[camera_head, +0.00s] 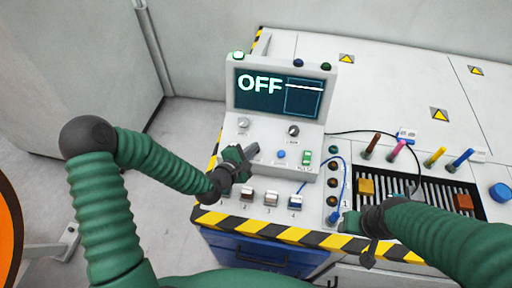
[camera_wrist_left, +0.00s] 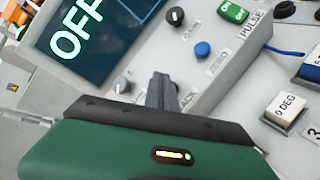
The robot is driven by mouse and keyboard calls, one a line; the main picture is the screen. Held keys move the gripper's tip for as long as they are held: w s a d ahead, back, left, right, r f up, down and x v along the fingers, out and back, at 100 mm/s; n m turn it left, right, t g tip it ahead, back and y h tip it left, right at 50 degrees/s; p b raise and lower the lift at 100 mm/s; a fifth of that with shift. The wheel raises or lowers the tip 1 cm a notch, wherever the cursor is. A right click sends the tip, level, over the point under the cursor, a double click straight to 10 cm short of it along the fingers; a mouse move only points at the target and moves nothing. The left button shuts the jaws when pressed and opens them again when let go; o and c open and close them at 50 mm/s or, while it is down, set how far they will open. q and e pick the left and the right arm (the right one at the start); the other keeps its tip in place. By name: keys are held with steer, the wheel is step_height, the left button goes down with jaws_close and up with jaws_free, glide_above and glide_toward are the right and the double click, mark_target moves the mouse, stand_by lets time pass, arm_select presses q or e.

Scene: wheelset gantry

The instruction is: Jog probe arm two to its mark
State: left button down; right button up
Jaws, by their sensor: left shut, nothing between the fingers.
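I cannot tell which key belongs to probe arm two; no mark is clear. My left gripper (camera_head: 252,151) is shut and empty, above the panel below the grey knob (camera_head: 242,123); its fingertips also show in the left wrist view (camera_wrist_left: 161,88). My right gripper (camera_head: 346,222) is by the sockets, its fingers unclear.
The screen (camera_head: 282,93) reads "OFF". A black knob (camera_head: 293,131), a blue button (camera_head: 281,154) and a green switch (camera_head: 307,157) share the panel. A blue cable (camera_head: 346,170) runs by the sockets (camera_head: 333,184). A slotted bed (camera_head: 425,190) and several coloured handles stand right.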

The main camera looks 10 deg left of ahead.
arm_select(q)
steer(key=r+p, duration=0.1)
steer(key=s+r+p, duration=0.1)
steer(key=r+p, duration=0.1)
steer(key=shift+s+r, duration=0.4)
stand_by(1.3)
